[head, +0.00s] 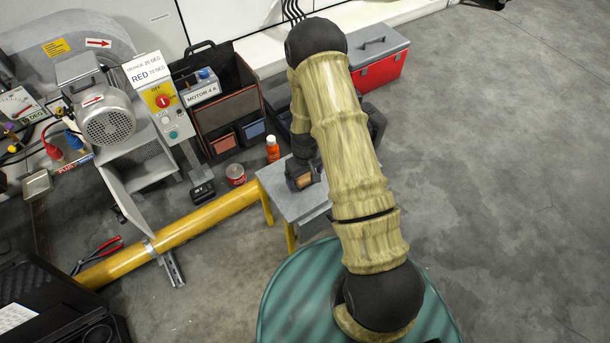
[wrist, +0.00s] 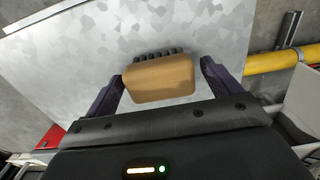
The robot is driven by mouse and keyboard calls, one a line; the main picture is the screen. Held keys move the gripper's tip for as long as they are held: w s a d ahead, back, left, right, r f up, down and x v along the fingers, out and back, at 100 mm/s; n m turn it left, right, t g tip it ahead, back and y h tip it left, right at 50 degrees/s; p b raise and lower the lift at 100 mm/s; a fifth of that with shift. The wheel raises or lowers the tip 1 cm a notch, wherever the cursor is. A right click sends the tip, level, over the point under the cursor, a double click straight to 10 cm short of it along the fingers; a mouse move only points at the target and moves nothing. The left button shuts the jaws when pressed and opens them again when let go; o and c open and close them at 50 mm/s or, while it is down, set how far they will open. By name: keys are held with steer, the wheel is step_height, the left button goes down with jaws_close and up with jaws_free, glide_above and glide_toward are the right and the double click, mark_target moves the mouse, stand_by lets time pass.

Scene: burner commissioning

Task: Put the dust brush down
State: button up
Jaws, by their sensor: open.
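The dust brush (wrist: 158,80) has a tan wooden block and a row of dark bristles. In the wrist view it is over the grey metal tabletop (wrist: 180,30), between the fingers of my gripper (wrist: 161,71). The gripper is open; a small gap shows at the right finger, and the left finger is very close to the block. In the head view the brush (head: 303,180) shows partly, at the small grey table (head: 290,207) with yellow legs. My arm hides much of that table. I cannot tell whether the bristles touch the top.
A yellow pipe (head: 180,235) runs on the floor left of the table. An orange bottle (head: 272,149) and a red can (head: 235,174) stand behind it. A red toolbox (head: 380,62) stands at the back. A green round top (head: 300,300) is in front. Floor at right is clear.

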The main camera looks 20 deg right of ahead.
step_height(320, 180, up, 12)
steer(key=p, duration=0.3)
steer(key=shift+r, duration=0.1)
stand_by(0.5)
steer(key=s+r+m+t, duration=0.1)
steer(key=s+r, duration=0.6)
steer(key=r, duration=0.3)
steer(key=s+r+m+t, duration=0.1)
steer(key=s+r+m, duration=0.1)
steer(key=s+r, duration=0.5)
step_height(320, 180, up, 4)
steer(key=shift+s+f+m+t, duration=0.2)
steer(key=shift+m+t, duration=0.1)
steer(key=w+p+v, duration=0.3)
steer(key=p+v, duration=0.9)
steer(key=p, duration=0.1)
steer(key=w+r+p+v, duration=0.1)
steer(key=w+p+v, duration=0.1)
steer(key=p+v, duration=1.1)
steer(key=shift+w+r, duration=0.3)
steer(key=shift+r, duration=0.1)
